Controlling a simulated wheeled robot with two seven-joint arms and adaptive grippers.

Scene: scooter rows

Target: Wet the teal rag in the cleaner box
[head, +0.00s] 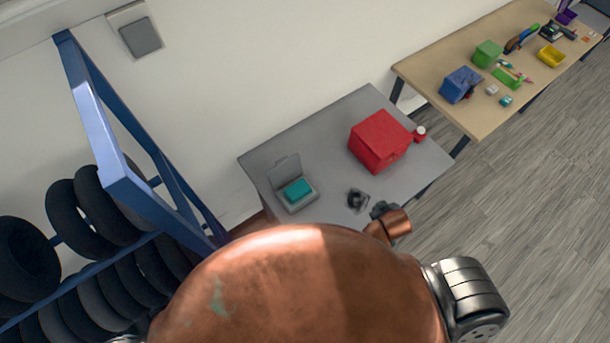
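An open grey box (302,208) with its lid raised stands on the left part of the grey table; I take it for the cleaner box. A flat teal piece (297,189), which looks like the teal rag, lies inside it. My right gripper (379,209) is a small dark shape at the end of a copper wrist, near the table's front edge, to the right of the box and apart from it. Its fingers are too small and partly covered to tell open or shut. My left gripper is not in view. My large copper arm hides the lower middle.
On the grey table (335,130) are a red box (378,141), a small red-and-white item (419,134) and a small dark part (357,199). A blue rack (105,150) with several black tyres (75,225) stands left. A wooden table (432,73) with several bins stands at upper right.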

